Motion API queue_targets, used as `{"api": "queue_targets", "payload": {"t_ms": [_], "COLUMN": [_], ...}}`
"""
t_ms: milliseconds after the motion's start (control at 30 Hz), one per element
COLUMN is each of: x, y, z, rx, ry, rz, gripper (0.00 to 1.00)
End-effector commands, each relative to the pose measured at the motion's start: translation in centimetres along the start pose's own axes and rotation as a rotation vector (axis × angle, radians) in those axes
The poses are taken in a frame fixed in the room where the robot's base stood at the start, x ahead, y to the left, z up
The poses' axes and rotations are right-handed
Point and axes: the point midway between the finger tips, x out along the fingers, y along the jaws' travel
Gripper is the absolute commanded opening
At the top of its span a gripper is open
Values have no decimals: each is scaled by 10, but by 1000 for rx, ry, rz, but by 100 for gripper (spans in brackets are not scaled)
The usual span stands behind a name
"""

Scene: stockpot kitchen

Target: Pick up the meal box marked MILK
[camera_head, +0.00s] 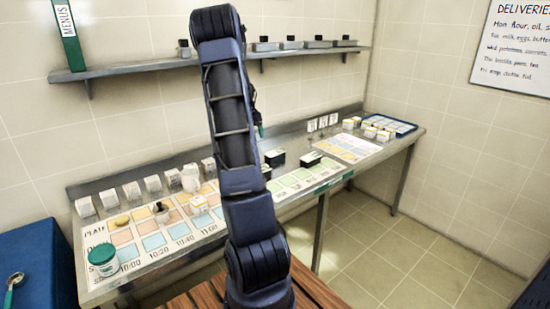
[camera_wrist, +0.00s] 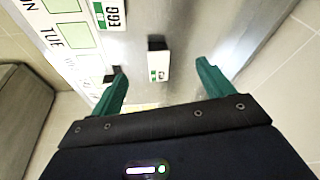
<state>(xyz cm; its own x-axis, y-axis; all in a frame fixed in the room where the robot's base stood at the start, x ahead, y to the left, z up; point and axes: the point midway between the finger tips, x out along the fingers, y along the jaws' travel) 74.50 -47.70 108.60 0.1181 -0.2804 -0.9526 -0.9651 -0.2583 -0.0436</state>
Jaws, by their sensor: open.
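My gripper (camera_wrist: 161,68) is open in the wrist view, its two green fingers spread. A small black-and-white box with a green mark (camera_wrist: 158,62) shows in the gap between the fingertips, apart from both; its lettering is too small to read. A second box marked EGG (camera_wrist: 110,14) stands beyond it at the upper left. A dark box top (camera_wrist: 111,76) shows beside the left finger. I cannot read MILK on any box. In the head view, dark boxes (camera_head: 275,157) and (camera_head: 310,159) stand on the counter; my arm hides most of my gripper.
The steel counter (camera_head: 408,152) holds coloured mats, rows of white cartons (camera_head: 131,191), a green-lidded tub (camera_head: 103,259) and a blue tray (camera_head: 398,125) at its far right. A wall shelf (camera_head: 140,68) with several small dark items runs above it.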

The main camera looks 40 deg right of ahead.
Motion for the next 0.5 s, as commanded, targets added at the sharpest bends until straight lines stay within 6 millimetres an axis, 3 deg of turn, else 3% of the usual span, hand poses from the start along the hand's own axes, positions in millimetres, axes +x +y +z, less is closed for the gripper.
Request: {"api": "queue_targets", "payload": {"t_ms": [33,200,333,500], "x": [18,67,94,112], "y": [1,4,8,11], "z": [-12,-46,-65,-76], "rx": [28,111,157,186], "ry": [10,47,72,89], "rz": [20,71,97,114], "gripper": [80,80,80,80]}}
